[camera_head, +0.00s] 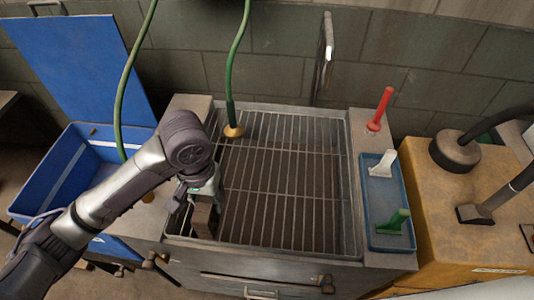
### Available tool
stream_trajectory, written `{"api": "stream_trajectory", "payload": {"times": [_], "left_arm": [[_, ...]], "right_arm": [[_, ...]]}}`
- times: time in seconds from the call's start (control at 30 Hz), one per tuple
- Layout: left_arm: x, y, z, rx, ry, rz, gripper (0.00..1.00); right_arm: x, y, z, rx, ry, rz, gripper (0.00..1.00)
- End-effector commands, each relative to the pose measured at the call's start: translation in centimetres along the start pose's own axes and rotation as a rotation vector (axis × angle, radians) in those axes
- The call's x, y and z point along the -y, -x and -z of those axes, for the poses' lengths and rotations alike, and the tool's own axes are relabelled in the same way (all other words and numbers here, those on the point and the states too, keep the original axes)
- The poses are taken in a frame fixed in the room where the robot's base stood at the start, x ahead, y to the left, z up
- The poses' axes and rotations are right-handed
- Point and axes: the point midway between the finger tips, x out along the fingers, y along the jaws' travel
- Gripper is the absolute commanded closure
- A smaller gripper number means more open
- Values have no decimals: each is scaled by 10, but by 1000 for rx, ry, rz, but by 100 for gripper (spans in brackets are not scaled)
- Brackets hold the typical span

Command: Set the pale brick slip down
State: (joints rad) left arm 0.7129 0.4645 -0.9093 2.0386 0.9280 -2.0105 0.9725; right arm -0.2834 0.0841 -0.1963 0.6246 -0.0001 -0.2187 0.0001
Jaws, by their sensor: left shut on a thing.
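My left gripper (203,196) is over the left side of the sink-like basin with a wire grate (285,190). It is shut on the brick slip (204,220), a small block that looks grey-brown in this light. The slip hangs below the fingers near the front left corner of the grate. I cannot tell whether its lower end touches the grate. My wrist hides part of the fingers and the slip's upper end. My right gripper is not in view.
A blue tray (372,229) on the right ledge holds a white tool (383,163) and a green tool (394,221). A red-handled tool (381,108) stands behind it. A green hose (238,60) ends at the grate's back left. Most of the grate is bare.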

Motion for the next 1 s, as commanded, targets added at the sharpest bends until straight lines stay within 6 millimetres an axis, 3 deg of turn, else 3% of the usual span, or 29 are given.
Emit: {"api": "stream_trajectory", "payload": {"times": [0.13, 0.27, 0.5, 0.73, 0.87, 1.0], "left_arm": [[0, -1, 1, 0, 0, -1, 100], [2, -10, 14, 1, 3, -2, 100], [15, -39, 68, 1, 5, 2, 100], [22, -63, 106, 0, 2, 0, 100], [24, -69, 114, -1, 0, 0, 100], [24, -83, 114, 2, 1, 1, 100]], "right_arm": [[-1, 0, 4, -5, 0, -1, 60], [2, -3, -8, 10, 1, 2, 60], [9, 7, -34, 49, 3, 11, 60], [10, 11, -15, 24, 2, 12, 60], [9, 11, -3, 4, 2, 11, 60], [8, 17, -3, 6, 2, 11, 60]]}}
